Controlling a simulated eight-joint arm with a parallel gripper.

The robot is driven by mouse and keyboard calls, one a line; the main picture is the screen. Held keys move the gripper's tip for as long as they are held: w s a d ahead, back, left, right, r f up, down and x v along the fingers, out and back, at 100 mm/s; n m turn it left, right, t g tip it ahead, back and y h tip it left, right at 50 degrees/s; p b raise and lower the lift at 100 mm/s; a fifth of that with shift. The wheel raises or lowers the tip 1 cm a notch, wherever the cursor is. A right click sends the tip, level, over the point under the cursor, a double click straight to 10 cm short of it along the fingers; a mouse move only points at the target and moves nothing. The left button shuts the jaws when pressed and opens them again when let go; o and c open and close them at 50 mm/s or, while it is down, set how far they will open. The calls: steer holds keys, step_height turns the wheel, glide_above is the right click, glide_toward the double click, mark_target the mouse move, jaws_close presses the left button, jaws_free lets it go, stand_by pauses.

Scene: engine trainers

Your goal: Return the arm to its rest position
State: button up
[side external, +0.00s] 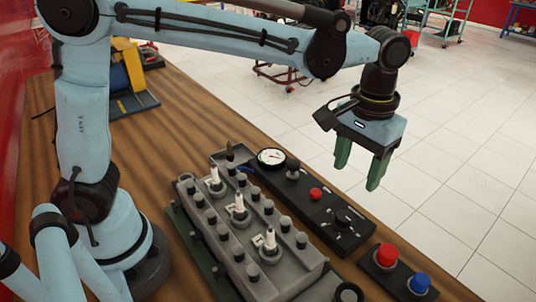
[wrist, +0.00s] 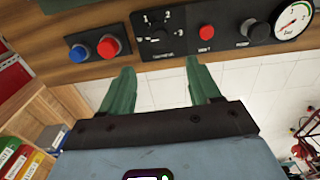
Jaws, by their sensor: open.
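My gripper (side external: 359,172) hangs from my light blue arm, pointing down, in the side external view. Its two green fingers are apart with nothing between them. It is raised above and beyond the far edge of the bench, past the black control panel.
The wooden bench (side external: 190,110) carries a grey engine block (side external: 262,270) with several white-topped plugs, the control panel (side external: 330,222) with a gauge (side external: 271,158), and a red button (side external: 386,256) beside a blue button (side external: 420,283). Shelves with binders (wrist: 22,160) show in the wrist view.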

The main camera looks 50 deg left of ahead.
steer(key=shift+r, duration=0.2)
steer(key=s+a+f+t, duration=0.1)
steer(key=s+a+t, duration=0.2)
steer(key=a, duration=0.6)
steer(key=s+a+f+t, duration=0.1)
steer(key=s+a+t, duration=0.3)
steer(key=a, duration=0.5)
steer(key=shift+s, duration=1.15)
